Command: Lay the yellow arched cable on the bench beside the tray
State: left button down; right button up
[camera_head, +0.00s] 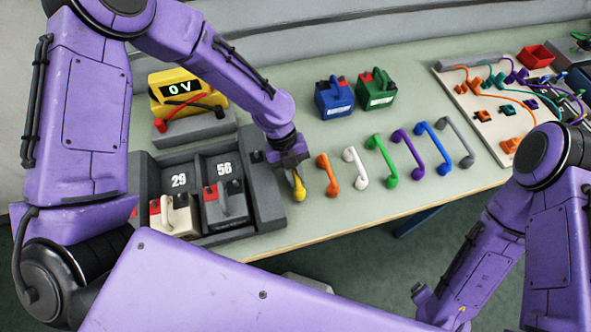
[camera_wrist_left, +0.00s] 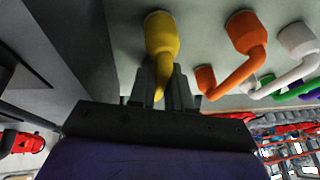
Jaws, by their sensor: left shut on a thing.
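The yellow arched cable (camera_head: 299,190) is at the right side of the dark tray (camera_head: 268,205), on or just above the green bench (camera_head: 330,208). I cannot tell whether it touches the bench. My left gripper (camera_head: 295,172) is shut on it from above and hides part of it. In the left wrist view the yellow cable (camera_wrist_left: 161,42) runs between the two fingers (camera_wrist_left: 165,85), with one thick end showing beyond them. My right arm comes in at the right of the head view, but its fingertips are not clearly visible.
An orange cable (camera_head: 327,175) lies close to the right of my left gripper, followed by white, green, purple, blue and grey ones. Two batteries stand in the tray. A yellow meter (camera_head: 178,92), blue (camera_head: 334,98) and green batteries (camera_head: 376,90) and a wired board (camera_head: 490,105) stand farther back.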

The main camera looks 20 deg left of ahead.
pick_arm(q)
jog(key=shift+f, duration=0.2)
jog(key=c, duration=1.5)
grip_release()
jog(key=shift+s, duration=0.1)
jog(key=o, duration=0.4)
jog(key=shift+o, duration=0.2)
jog(key=b+v, duration=0.3)
jog(key=v, duration=0.9)
jog(key=shift+r, duration=0.1)
